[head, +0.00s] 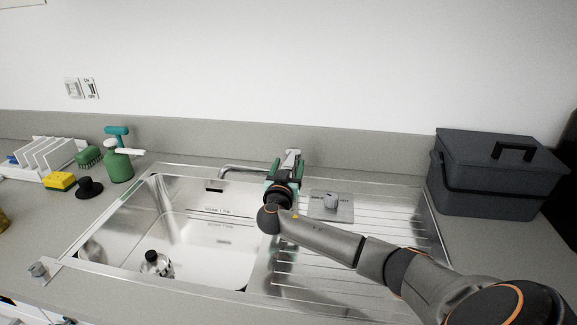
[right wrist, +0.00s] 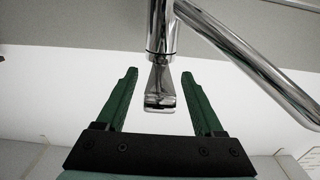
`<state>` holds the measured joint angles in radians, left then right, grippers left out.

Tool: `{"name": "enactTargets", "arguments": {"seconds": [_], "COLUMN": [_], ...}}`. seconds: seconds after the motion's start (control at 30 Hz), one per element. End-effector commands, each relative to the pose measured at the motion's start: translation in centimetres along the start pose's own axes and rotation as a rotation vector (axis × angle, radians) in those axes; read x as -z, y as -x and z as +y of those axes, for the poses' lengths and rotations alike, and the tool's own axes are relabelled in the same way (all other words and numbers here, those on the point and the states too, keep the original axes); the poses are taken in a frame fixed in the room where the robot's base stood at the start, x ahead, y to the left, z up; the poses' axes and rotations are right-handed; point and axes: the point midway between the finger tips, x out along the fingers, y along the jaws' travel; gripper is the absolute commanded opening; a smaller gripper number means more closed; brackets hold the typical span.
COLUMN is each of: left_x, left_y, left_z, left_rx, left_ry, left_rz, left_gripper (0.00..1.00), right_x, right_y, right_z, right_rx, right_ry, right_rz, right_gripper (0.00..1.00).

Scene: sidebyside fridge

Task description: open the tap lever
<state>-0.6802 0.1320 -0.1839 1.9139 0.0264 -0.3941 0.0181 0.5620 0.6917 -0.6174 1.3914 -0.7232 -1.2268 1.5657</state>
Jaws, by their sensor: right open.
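The chrome tap shows its spout (head: 243,168) over the sink in the head view; its base is hidden behind my right gripper (head: 284,172). In the right wrist view the tap body (right wrist: 161,32) is at top centre, with the spout (right wrist: 245,58) running down to the right. The short flat tap lever (right wrist: 160,92) points from the body towards my gripper. My right gripper (right wrist: 160,74) is open, with one green finger on each side of the lever and a visible gap on both sides. My left gripper is not in view.
The steel sink bowl (head: 190,235) holds a small dark-capped bottle (head: 154,262). A dark lidded box (head: 490,180) stands right. A green spray bottle (head: 119,163), sponge (head: 60,181) and rack (head: 45,155) stand left.

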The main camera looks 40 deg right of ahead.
Motion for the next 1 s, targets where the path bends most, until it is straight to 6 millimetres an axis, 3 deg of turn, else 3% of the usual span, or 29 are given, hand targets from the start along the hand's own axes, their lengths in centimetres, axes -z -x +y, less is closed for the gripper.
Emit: {"name": "enactTargets", "arguments": {"seconds": [0.13,0.73,1.0], "left_x": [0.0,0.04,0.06], "left_y": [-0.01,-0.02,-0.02], "left_z": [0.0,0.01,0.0], "left_rx": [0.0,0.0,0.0], "left_ry": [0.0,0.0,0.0], "left_rz": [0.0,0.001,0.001], "left_gripper": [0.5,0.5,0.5], "right_x": [0.0,-0.02,-0.03], "right_y": [0.01,0.05,0.06], "right_z": [0.0,-0.01,-0.01], "right_rx": [0.0,0.0,0.0], "right_ry": [0.0,0.0,0.0], "right_rz": [0.0,0.0,-0.001], "right_gripper": [0.68,0.01,0.0]}}
